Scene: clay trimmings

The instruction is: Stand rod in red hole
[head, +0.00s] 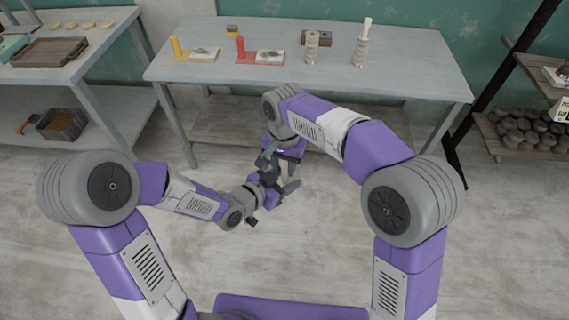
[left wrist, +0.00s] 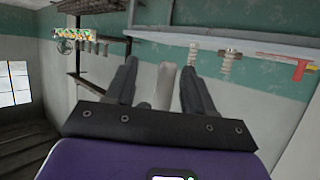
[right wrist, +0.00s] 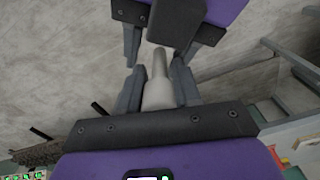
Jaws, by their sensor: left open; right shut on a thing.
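A pale rod (right wrist: 158,92) is held between the fingers of my right gripper (right wrist: 159,74). The rod's thinner end points at my left gripper, whose open fingers are on either side of it in the right wrist view. The rod (left wrist: 165,85) also shows between the open fingers of my left gripper (left wrist: 159,66); I cannot tell whether they touch it. In the head view both grippers meet in front of the table, and the rod is hidden. The red stand (head: 241,50), a post on a red base, is on the table; its hole cannot be made out.
The table (head: 410,75) also bears a yellow stand (head: 177,48), a brown block (head: 322,41) and two ribbed spindles, one topped by a white rod (head: 366,27). A side table (head: 100,52) stands left and a shelf (head: 525,118) right. The floor around my grippers is clear.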

